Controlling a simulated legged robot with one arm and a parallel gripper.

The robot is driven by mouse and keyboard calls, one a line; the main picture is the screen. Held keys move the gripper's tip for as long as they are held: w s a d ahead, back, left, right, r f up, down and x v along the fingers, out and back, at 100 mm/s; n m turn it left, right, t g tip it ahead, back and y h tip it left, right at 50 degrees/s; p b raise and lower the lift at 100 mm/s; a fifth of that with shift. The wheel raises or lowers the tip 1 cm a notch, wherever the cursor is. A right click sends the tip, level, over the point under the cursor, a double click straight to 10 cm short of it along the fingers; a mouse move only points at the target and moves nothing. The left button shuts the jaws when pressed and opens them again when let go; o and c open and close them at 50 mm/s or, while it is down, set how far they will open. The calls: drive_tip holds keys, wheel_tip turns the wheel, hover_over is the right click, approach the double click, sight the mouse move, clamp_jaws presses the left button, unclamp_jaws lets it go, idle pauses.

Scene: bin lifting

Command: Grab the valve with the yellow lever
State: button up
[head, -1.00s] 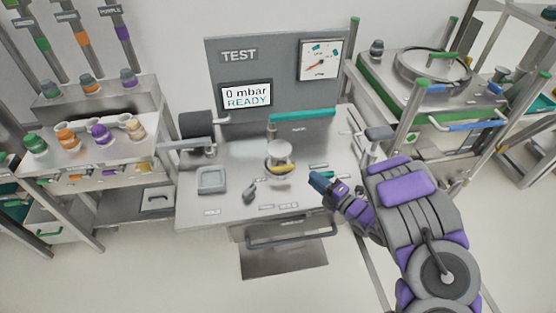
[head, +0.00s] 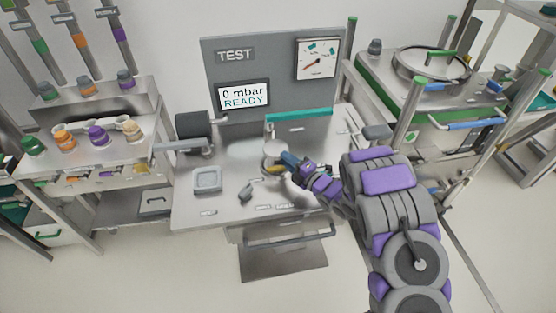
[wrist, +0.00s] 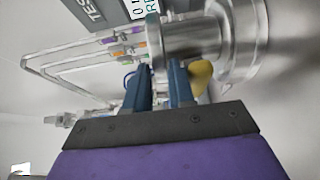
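The valve (head: 275,149) stands on the steel test bench, a pale metal body with a round top. Its yellow lever (head: 269,169) shows low on its front, partly hidden by my gripper. My gripper (head: 288,160) is beside the valve on its right in the head view, with blue fingertips very close to it. In the wrist view, the two blue fingers (wrist: 160,85) stand apart with a gap between them. The yellow lever (wrist: 201,76) is just right of the right finger, and the shiny metal valve body (wrist: 188,40) lies beyond the fingertips. I cannot tell whether they touch.
A green bar (head: 298,116) and a test panel (head: 222,75) reading 0 mbar READY are behind. Side benches stand left and right.

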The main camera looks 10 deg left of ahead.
drive_tip(key=shift+a, duration=0.6)
drive_tip(key=shift+c, duration=0.6)
drive_tip(key=shift+f, duration=0.1)
clamp_jaws()
drive_tip(key=shift+d, duration=0.2)
drive_tip(key=shift+f, duration=0.1)
